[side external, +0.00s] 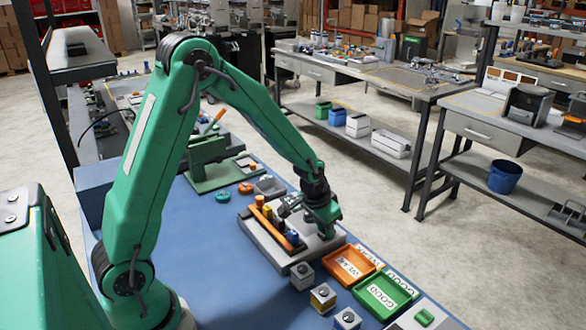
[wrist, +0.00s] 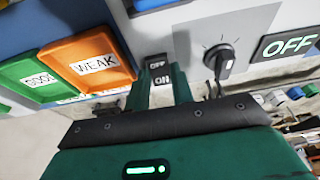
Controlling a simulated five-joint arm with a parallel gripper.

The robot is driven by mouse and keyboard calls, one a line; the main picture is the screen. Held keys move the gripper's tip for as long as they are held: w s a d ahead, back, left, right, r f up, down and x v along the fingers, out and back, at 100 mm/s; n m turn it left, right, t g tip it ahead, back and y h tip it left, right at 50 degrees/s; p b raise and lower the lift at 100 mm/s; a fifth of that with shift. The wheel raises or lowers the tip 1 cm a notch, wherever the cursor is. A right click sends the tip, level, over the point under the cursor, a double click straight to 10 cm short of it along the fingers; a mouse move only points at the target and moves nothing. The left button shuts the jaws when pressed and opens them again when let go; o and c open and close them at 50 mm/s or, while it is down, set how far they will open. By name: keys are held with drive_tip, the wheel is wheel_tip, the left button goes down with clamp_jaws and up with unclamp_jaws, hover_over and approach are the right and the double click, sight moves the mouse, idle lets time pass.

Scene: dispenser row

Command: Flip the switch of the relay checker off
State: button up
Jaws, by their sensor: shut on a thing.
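The relay checker (side external: 277,252) is a light grey unit under my gripper in the side view. In the wrist view its grey panel (wrist: 240,22) carries a round black knob (wrist: 219,62) and a black plate with white OFF lettering (wrist: 288,43). The switch (wrist: 159,72) sits on a black plate marked OFF and ON, between my two green fingers. My gripper (wrist: 161,84) is shut on the switch; its lever is mostly hidden by the fingers. In the side view my gripper (side external: 318,218) is low over the checker's right end.
An orange WEAK tray (side external: 327,270) and a green GOOD tray (side external: 367,302) lie right of the checker. Small grey boxes (side external: 302,275) stand in front. Orange and teal discs (side external: 222,197) lie behind it. The blue tabletop (side external: 235,285) is clear at the front left.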

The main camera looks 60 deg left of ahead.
drive_tip(key=o, duration=1)
drive_tip(key=shift+r, duration=0.15)
drive_tip(key=v, duration=0.7)
drive_tip(key=shift+s+r, duration=0.1)
drive_tip(key=shift+r, duration=0.2)
drive_tip(key=shift+s+d+r+t, duration=0.4)
drive_tip(key=shift+s+r, duration=1.8)
drive_tip(key=shift+s, duration=1.2)
drive_tip(key=shift+s+d+r+t, duration=0.4)
drive_tip(key=shift+s+r, duration=1.8)
drive_tip(key=shift+s, duration=1.2)
drive_tip(key=shift+s+d+r+t, duration=0.35)
drive_tip(key=shift+s+r, duration=1.85)
drive_tip(key=shift+s, duration=1.25)
